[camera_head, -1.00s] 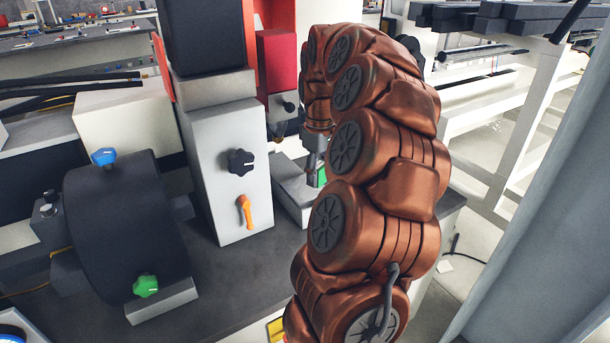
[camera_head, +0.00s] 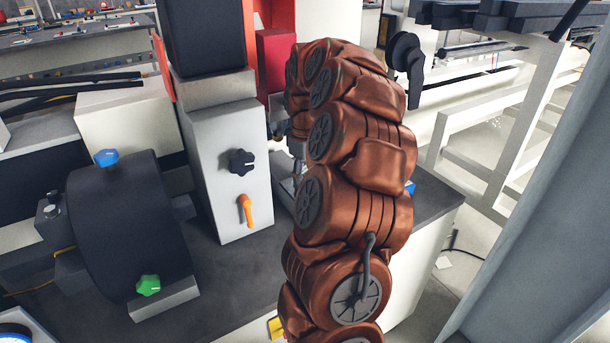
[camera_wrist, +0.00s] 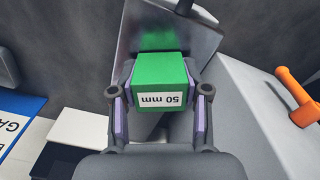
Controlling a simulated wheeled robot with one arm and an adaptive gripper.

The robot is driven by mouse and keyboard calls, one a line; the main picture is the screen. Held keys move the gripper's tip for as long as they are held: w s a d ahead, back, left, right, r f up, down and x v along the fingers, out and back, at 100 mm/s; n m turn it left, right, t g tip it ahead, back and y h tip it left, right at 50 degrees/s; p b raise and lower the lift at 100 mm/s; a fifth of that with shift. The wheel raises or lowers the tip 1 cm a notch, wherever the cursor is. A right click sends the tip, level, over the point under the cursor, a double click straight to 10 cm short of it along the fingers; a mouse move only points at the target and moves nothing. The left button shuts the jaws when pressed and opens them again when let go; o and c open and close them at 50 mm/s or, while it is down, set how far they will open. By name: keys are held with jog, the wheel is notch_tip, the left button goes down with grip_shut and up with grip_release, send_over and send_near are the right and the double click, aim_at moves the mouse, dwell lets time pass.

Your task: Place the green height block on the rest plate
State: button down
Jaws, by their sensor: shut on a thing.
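The green height block (camera_wrist: 160,72) is in the wrist view, with a white label reading "50 mm" upside down. My gripper (camera_wrist: 160,84) is shut on it, one finger on each side. Beyond the block is a shiny grey plate (camera_wrist: 203,38), which looks like the rest plate and carries a green reflection. I cannot tell whether the block touches this plate. In the head view my arm hides the block and most of the gripper; a sliver of the grey plate (camera_head: 286,190) shows beside the arm.
A grey machine column with a black knob (camera_head: 241,161) and an orange lever (camera_head: 246,210) stands close left of my arm; the lever also shows in the wrist view (camera_wrist: 297,97). A dark drum (camera_head: 130,225) stands further left. A blue-and-white sign (camera_wrist: 20,118) lies at the wrist view's left.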

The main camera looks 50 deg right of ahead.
aim_at(305, 170)
jog(key=shift+f, duration=0.1)
jog(key=c, duration=0.6)
grip_release()
jog(key=shift+o, duration=0.2)
jog(key=shift+r+b, duration=0.55)
jog(key=shift+r, duration=5.55)
jog(key=shift+a, duration=0.1)
